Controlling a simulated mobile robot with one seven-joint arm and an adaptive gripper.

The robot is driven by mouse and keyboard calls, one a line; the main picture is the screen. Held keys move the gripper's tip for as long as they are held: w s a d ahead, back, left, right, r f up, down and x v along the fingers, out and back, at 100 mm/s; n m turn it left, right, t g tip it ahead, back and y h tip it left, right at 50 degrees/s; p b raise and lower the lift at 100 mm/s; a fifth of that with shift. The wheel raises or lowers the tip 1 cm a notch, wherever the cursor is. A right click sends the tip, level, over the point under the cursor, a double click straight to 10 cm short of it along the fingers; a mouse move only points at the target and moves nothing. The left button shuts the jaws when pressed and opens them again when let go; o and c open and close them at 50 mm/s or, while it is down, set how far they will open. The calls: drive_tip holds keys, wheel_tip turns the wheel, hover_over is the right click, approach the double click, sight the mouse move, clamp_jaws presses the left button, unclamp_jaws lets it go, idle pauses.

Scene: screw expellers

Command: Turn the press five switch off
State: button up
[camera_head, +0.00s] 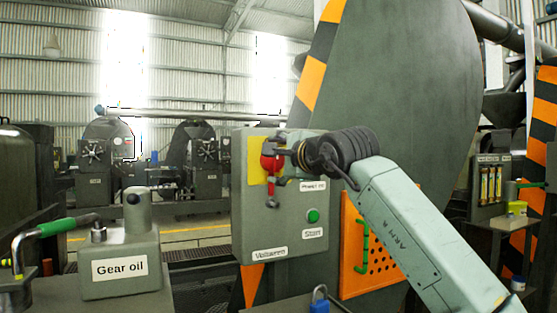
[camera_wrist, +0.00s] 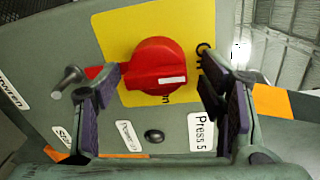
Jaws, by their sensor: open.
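The press five switch is a red rotary knob (camera_wrist: 152,62) on a yellow plate (camera_wrist: 113,32). In the head view my gripper (camera_head: 271,174) is at the grey control box (camera_head: 240,215), in front of the red knob (camera_head: 267,162).
A grey "Gear oil" box (camera_head: 119,250) with a green-handled lever (camera_head: 70,225) stands at left. A large dark disc (camera_head: 420,90) and an orange guard (camera_head: 365,255) are behind my arm.

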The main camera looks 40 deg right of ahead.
drive_tip(key=v, duration=1.2)
drive_tip(key=shift+d, duration=0.1)
